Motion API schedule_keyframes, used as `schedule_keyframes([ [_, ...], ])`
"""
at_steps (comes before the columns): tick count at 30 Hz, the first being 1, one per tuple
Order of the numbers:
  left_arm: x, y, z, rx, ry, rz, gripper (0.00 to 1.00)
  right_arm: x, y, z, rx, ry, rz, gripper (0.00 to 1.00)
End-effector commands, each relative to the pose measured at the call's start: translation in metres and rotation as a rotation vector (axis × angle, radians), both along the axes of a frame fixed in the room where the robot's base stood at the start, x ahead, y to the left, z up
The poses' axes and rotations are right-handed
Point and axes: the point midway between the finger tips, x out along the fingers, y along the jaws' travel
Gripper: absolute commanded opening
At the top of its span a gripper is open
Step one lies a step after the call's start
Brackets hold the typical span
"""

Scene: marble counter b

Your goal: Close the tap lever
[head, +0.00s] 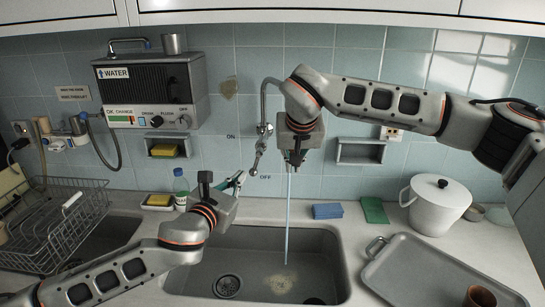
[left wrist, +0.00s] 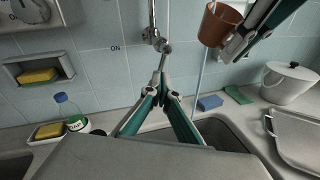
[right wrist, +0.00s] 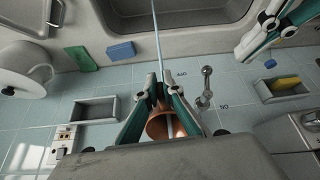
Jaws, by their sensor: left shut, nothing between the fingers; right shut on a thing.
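The metal tap lever (head: 258,158) hangs from the valve on the wall pipe, pointing down and slightly left, between the ON and OFF labels and nearer OFF. A thin water stream (head: 288,220) falls into the sink (head: 335,262). My left gripper (head: 240,178) is shut and empty, just below and left of the lever's end. In the left wrist view its tips (left wrist: 163,78) are just under the lever end (left wrist: 166,48); contact is unclear. My right gripper (right wrist: 155,88) is shut on a brown cup (right wrist: 158,127), beside the stream's upper part; whether water enters the cup is unclear.
A dish rack (head: 60,230) stands at the left. A soap bottle (head: 180,188) and a yellow sponge (head: 158,201) are behind the sink.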

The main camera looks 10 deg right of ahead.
Motion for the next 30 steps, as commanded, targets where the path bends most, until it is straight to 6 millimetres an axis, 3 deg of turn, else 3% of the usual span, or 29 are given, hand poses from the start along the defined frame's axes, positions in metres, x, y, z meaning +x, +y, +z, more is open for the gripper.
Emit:
schedule_keyframes([
  [5, 0.003, 0.005, 0.001, -0.225, 0.154, 0.032, 0.0, 0.0, 0.0, 0.001, 0.0, -0.001, 0.0, 0.0],
  [30, 0.011, 0.038, 0.004, -1.891, 1.23, 0.347, 0.0, 0.0, 0.0, 0.001, 0.0, -0.001, 0.0, 0.0],
])
